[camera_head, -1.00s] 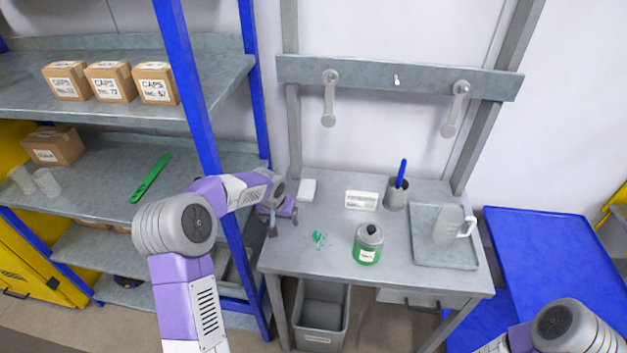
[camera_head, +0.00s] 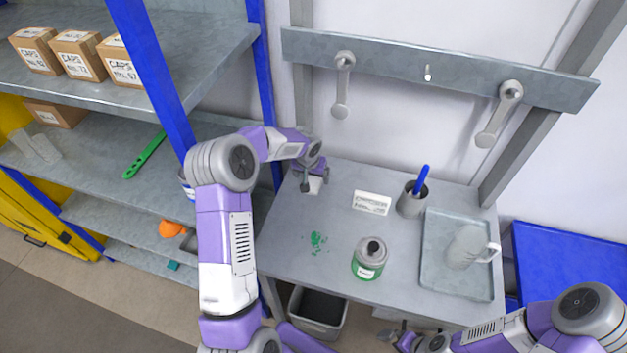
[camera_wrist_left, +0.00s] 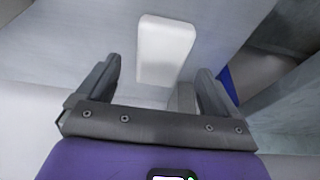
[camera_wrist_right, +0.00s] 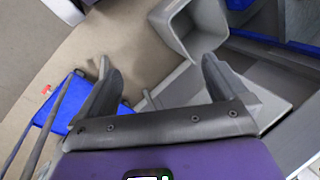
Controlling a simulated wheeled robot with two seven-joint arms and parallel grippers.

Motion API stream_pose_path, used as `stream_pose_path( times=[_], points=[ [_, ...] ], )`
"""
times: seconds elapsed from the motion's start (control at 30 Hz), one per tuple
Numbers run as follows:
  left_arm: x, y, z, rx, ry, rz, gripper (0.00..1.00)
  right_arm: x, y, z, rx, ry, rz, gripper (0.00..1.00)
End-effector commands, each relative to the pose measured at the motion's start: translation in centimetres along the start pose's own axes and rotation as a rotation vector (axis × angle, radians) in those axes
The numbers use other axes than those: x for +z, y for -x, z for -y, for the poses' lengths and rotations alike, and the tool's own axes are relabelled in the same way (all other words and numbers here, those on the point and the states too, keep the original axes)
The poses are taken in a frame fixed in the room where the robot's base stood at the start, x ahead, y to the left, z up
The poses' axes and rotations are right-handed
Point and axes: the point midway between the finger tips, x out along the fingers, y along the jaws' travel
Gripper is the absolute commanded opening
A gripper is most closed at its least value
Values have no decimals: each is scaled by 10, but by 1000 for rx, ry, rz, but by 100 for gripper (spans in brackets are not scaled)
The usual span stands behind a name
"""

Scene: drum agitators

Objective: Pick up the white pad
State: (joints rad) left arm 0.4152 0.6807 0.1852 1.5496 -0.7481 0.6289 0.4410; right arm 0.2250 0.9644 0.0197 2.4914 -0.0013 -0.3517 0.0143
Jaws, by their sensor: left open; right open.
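The white pad (camera_wrist_left: 165,48) lies flat on the grey bench top near its back left corner. It also shows in the head view (camera_head: 316,185), partly hidden by my left gripper. My left gripper (camera_wrist_left: 158,70) is open above the bench. In the left wrist view the pad lies ahead of and between its fingers, with no visible grip on it. My right gripper (camera_wrist_right: 158,78) is open and empty. It is low at the front of the bench, near the bottom edge of the head view (camera_head: 391,337).
On the bench (camera_head: 290,243) are a green spill (camera_head: 317,241), a green-and-grey jar (camera_head: 369,260), a label sign (camera_head: 371,203), a cup with a blue handle (camera_head: 411,203) and a tray (camera_head: 441,280) with a jug (camera_head: 466,246). A blue-posted shelf (camera_head: 152,75) stands left. A bin (camera_head: 318,310) is below.

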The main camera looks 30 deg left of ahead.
Motion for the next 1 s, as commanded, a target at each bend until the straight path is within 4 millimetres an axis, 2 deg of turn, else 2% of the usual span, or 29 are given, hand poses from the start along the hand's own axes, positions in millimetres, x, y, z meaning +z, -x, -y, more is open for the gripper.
stream_pose_path(
  times=[0.1, 0.2, 0.47, 0.83, 1.0],
  points=[
    [0, -19, 0, 0, 1, 3, 94, 0, 0, 0, 0, 0, -1, 100],
    [0, -26, 0, 0, 0, 1, 94, 0, 0, 0, 0, 0, -1, 100],
    [0, -28, 0, 0, 1, 0, 92, 0, 0, 0, 0, 0, -1, 100],
    [0, -28, 0, 0, 1, 0, 35, 0, 0, 0, 0, 0, -1, 100],
    [0, -28, 0, 0, 1, 0, 34, 0, 0, 0, 0, 0, -1, 100]
  ],
)
